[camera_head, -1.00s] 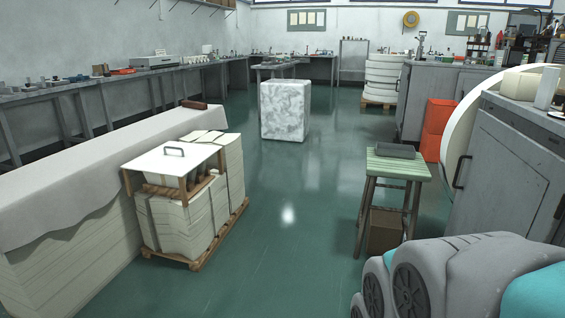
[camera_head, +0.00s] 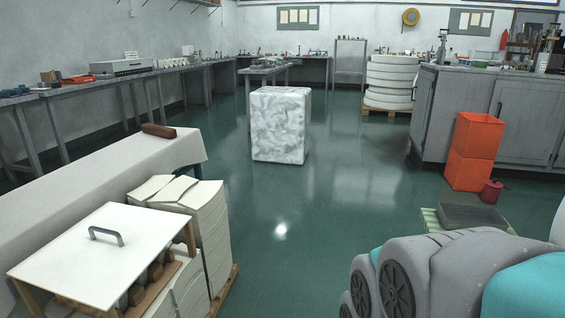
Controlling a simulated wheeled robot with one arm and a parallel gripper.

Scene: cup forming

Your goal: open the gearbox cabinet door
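A grey cabinet (camera_head: 455,100) stands at the right, with tools on its top. Its front shows flat door panels (camera_head: 525,115), which look shut. I cannot tell whether this is the gearbox cabinet. Part of my own arm, grey and teal, fills the lower right corner. My gripper's fingers are not in view.
Orange crates (camera_head: 474,150) and a red can (camera_head: 491,191) stand before the cabinet. A marbled white block (camera_head: 280,125) stands mid-floor. Green floor between is clear.

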